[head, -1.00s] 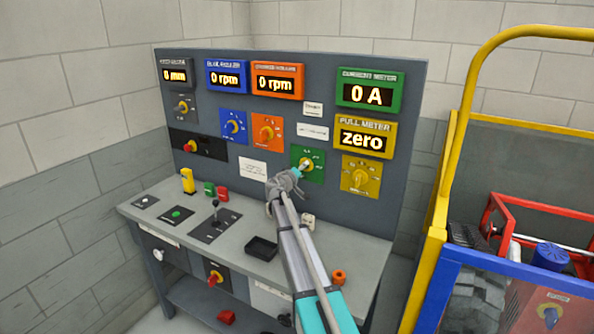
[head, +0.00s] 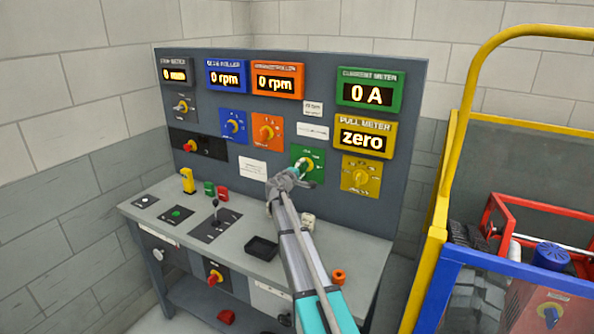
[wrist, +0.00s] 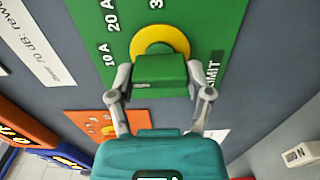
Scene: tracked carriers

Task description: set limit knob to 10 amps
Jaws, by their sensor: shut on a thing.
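The green limit panel (head: 296,152) is on the upright board, below the green current meter (head: 398,106), which reads 0 A. In the wrist view the panel (wrist: 226,14) shows marks 10 A, 20 A and a partly cut-off 3. Its limit knob (wrist: 160,71) has a green grip in front of a yellow disc (wrist: 151,33). My gripper (wrist: 160,78) is shut on the green grip, one finger on each side. In the head view my gripper (head: 302,171) is at the panel and partly covers the knob. I cannot tell which mark the knob points to.
Orange (head: 279,143), blue (head: 228,139) and yellow (head: 374,187) dial panels are close around the green one. A black tray (head: 262,246) and an orange ring (head: 338,277) lie on the bench below my arm. A yellow-railed frame (head: 446,160) stands to the right.

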